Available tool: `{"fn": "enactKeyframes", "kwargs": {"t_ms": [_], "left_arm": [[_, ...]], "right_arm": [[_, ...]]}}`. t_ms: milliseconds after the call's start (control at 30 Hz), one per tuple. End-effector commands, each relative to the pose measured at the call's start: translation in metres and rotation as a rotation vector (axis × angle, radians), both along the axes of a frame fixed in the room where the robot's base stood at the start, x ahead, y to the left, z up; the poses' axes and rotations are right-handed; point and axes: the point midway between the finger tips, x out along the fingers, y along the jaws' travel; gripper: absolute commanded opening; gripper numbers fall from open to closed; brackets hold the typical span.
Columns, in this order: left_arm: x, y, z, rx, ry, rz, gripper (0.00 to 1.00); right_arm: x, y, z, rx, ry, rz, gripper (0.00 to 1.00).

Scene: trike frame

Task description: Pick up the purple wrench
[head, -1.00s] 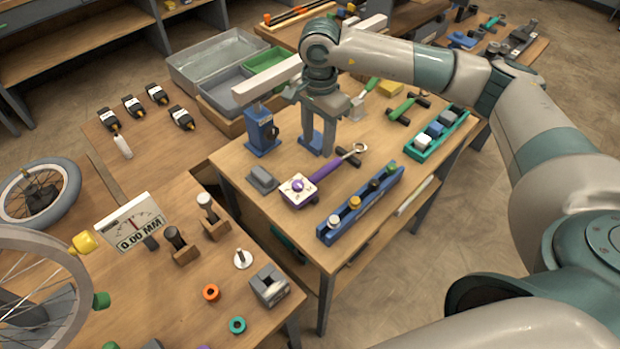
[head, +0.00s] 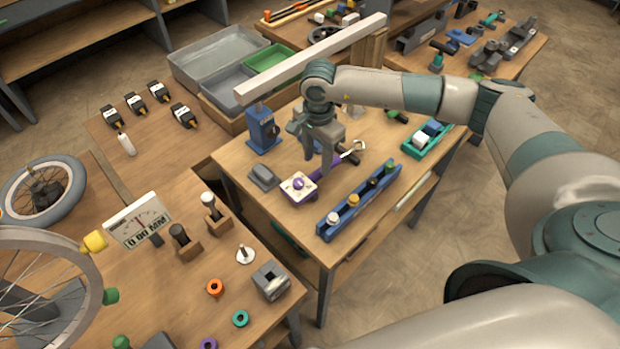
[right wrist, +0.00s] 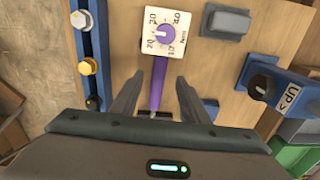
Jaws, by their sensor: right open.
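The purple wrench (head: 319,175) lies on the wooden workbench, its open metal end toward the upper right and its other end by a white dial plate (head: 298,185) with a purple knob. In the right wrist view the purple handle (right wrist: 157,84) runs from below the dial plate (right wrist: 164,34) down between the fingers. My right gripper (head: 328,165) is over the handle, pointing down. Its jaws also show in the right wrist view (right wrist: 157,95), open, one finger on each side of the handle with gaps. My left gripper is not in view.
A blue rack (head: 350,212) with colored knobs stands right of the wrench. A grey block (head: 263,178) and a blue upright device (head: 263,130) stand to its left. A long pale bar (head: 310,60) extends behind my arm. A teal tray (head: 427,140) lies farther right.

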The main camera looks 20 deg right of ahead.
Motion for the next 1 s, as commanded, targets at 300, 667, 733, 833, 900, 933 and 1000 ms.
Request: {"fn": "enactKeyframes", "kwargs": {"t_ms": [300, 667, 733, 833, 900, 933, 1000], "left_arm": [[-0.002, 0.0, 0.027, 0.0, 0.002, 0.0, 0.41], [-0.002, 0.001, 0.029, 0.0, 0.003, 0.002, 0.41], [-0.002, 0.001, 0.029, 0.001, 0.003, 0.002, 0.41], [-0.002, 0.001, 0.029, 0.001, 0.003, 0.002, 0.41], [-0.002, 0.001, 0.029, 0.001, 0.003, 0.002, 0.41], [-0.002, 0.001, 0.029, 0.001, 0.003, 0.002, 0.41], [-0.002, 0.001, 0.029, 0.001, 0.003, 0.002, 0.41]], "right_arm": [[-0.002, -0.002, -0.032, 0.0, 0.004, -0.001, 0.41], [-0.001, -0.003, -0.047, 0.0, 0.001, 0.0, 0.41], [-0.001, -0.003, -0.047, 0.0, 0.001, 0.0, 0.41], [-0.001, -0.003, -0.047, 0.0, 0.001, 0.0, 0.41], [-0.001, -0.003, -0.047, 0.0, 0.001, 0.0, 0.41], [-0.001, -0.003, -0.047, 0.0, 0.001, 0.0, 0.41], [-0.001, -0.003, -0.046, 0.0, 0.001, 0.0, 0.29]]}}
